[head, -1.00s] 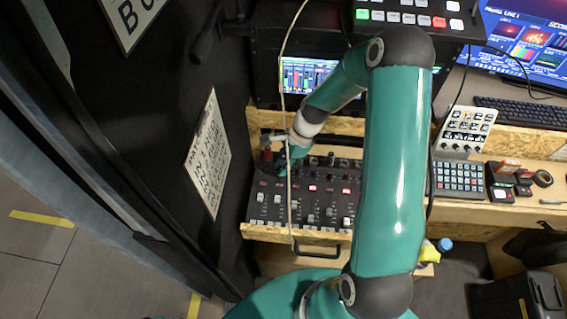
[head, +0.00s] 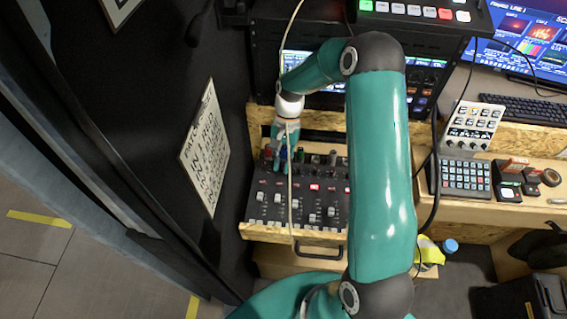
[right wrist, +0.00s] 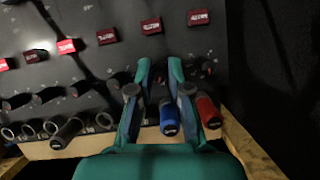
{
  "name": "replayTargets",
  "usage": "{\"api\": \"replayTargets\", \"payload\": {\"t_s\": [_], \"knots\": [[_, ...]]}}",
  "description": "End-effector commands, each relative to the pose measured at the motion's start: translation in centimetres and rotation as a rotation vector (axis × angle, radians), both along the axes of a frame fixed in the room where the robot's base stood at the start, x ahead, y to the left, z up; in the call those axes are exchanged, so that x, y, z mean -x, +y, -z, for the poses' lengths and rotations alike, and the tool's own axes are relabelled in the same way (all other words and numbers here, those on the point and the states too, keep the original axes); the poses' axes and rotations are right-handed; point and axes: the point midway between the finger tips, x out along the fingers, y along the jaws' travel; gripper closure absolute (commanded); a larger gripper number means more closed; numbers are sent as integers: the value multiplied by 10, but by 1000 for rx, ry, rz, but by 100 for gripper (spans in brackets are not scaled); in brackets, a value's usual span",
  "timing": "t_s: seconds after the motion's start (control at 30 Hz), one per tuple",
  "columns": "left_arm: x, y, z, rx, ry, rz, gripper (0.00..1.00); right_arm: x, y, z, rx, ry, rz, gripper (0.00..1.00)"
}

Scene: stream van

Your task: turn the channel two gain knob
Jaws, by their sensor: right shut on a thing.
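The audio mixer (head: 300,213) lies on a wooden shelf in the head view, with faders and a row of knobs at its back. My right gripper (head: 282,165) reaches down to the back left of its panel. Part of the blue knob (head: 284,154) shows behind the fingers in the head view. My left gripper is not in view.
A pale cable (head: 290,210) hangs in front of the mixer. A black wall with a paper sign (head: 205,150) stands close on the left. A button pad (head: 465,177) and a keyboard (head: 520,108) lie to the right. A rack screen (head: 308,68) is behind.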

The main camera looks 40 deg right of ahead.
Motion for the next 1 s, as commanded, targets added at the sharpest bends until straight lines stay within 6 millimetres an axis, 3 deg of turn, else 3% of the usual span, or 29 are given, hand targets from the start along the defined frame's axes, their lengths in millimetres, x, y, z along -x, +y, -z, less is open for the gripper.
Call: {"api": "replayTargets", "payload": {"t_s": [0.5,1.0], "knots": [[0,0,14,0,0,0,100,-4,2,0,1,-8,-361,100],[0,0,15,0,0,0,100,-5,1,-1,3,-12,-424,100]]}}
